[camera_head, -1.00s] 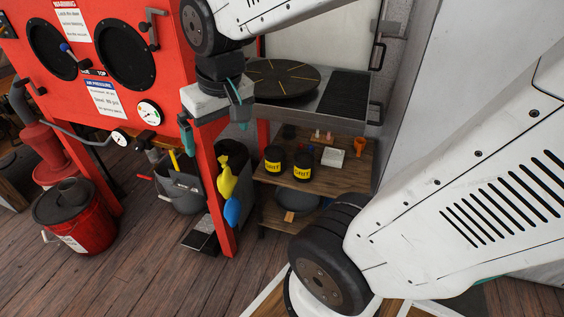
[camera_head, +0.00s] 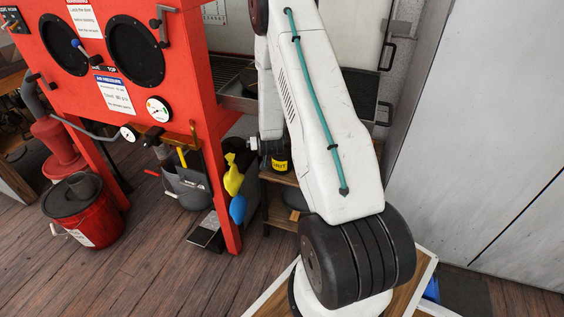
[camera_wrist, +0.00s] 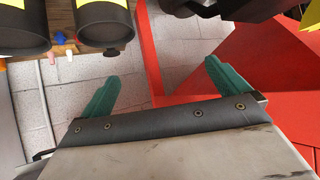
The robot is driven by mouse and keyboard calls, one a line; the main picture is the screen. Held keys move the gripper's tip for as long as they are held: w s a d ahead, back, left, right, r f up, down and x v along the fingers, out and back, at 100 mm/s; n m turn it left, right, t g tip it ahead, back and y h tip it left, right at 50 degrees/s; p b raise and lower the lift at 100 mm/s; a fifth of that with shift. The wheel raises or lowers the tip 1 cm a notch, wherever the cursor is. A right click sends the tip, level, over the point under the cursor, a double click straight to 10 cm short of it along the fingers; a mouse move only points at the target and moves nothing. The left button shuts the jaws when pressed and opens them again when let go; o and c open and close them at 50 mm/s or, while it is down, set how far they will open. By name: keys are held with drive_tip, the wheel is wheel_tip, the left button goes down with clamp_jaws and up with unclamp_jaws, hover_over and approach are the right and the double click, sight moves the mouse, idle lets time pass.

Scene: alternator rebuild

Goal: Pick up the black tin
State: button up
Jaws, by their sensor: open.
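Two black tins with yellow labels show at the top left of the wrist view, one at the left edge (camera_wrist: 18,36) and one to its right (camera_wrist: 104,28). In the head view one black tin (camera_head: 281,165), its label partly readable, shows on the wooden shelf beside my arm. My arm hides the other. The frames do not show which one the task means. My gripper (camera_wrist: 160,72) has its teal fingers spread wide, with nothing between them. It is apart from both tins, which lie above and left of the fingers in the wrist view.
A red blasting cabinet (camera_head: 140,90) stands left of the shelf (camera_head: 278,178); its red surface also fills the right of the wrist view (camera_wrist: 240,130). Yellow (camera_head: 233,177) and blue (camera_head: 238,209) items hang by its leg. A red bucket (camera_head: 85,213) stands on the floor.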

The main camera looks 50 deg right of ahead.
sight(283, 157)
drive_tip(key=s+d+f+h, duration=0.1)
drive_tip(key=d+f, duration=0.1)
drive_tip(key=f, duration=0.1)
drive_tip(key=s+d+f+m+h, duration=0.1)
drive_tip(key=s+f, duration=0.1)
drive_tip(key=f, duration=0.1)
drive_tip(key=s+d+f+h, duration=0.1)
drive_tip(key=s+d+f, duration=0.1)
drive_tip(key=f, duration=0.1)
drive_tip(key=shift+d+f+t, duration=0.25)
drive_tip(key=shift+d+t, duration=0.05)
drive_tip(key=shift+t, duration=0.1)
drive_tip(key=x, duration=0.8)
drive_tip(key=shift+a+f, duration=0.15)
drive_tip(key=shift+a, duration=0.05)
drive_tip(key=c, duration=1.5)
drive_tip(key=shift+c, duration=1.4)
